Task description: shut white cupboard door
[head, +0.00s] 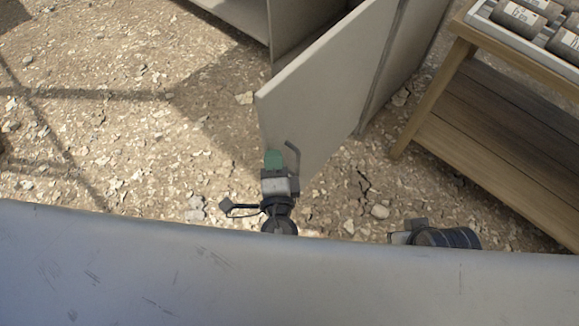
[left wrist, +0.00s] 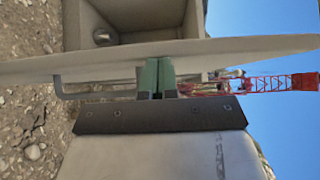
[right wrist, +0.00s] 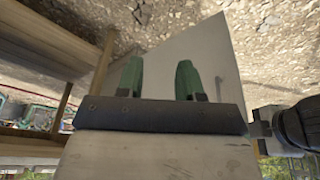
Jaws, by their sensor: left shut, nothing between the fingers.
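The white cupboard door (head: 325,90) stands open, jutting toward me from the cupboard (head: 300,22) at the top of the head view. Its dark bar handle (head: 294,158) is near the lower free edge. My left gripper (head: 274,158) is shut and empty, its green fingertips at the door face beside the handle. In the left wrist view the closed fingers (left wrist: 160,64) meet the door (left wrist: 105,66); I cannot tell whether they press on it. My right gripper (right wrist: 158,70) is open and empty, with the door (right wrist: 185,50) beyond it.
A wooden shelf table (head: 490,120) with a tray of grey cylinders (head: 520,18) stands to the right. Stony ground (head: 120,110) lies open to the left of the door. A red crane (left wrist: 285,83) is far off.

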